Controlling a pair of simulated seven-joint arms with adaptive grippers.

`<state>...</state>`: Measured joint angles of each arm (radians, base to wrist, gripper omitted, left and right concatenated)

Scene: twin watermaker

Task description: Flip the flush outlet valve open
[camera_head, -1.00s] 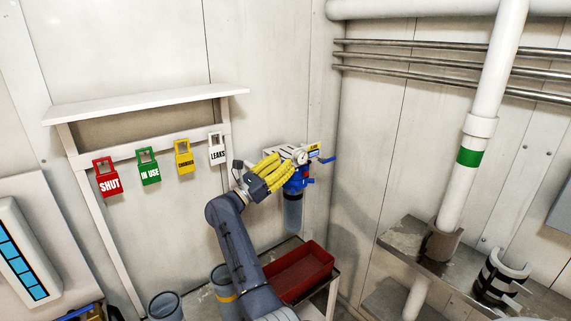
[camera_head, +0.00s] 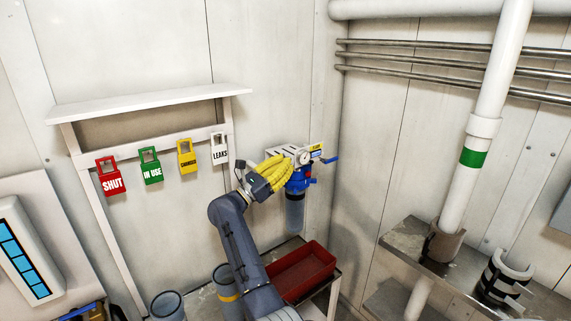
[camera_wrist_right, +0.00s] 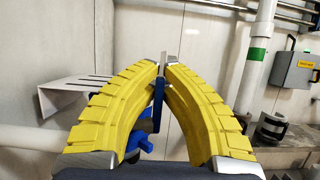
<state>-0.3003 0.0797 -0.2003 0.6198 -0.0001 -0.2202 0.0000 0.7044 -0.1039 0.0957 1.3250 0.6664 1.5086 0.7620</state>
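The blue and white valve unit (camera_head: 300,178) is on the wall near the corner, with a round gauge (camera_head: 304,158) and a clear blue bowl below. A blue lever (camera_head: 330,160) sticks out from its right side. My right gripper (camera_head: 289,160), with yellow ribbed fingers, is in front of the unit and hides part of its left side. In the right wrist view, its fingertips (camera_wrist_right: 164,68) nearly meet. A blue bar (camera_wrist_right: 158,92) shows in the narrow gap just below them; I cannot tell whether they touch it. My left gripper is not in view.
A red tray (camera_head: 302,272) sits on a stand below the unit. A wall rack with hanging tags, including a white LEAKS tag (camera_head: 220,149), is to the left. A white pipe (camera_head: 486,100) and a metal shelf (camera_head: 420,243) are to the right.

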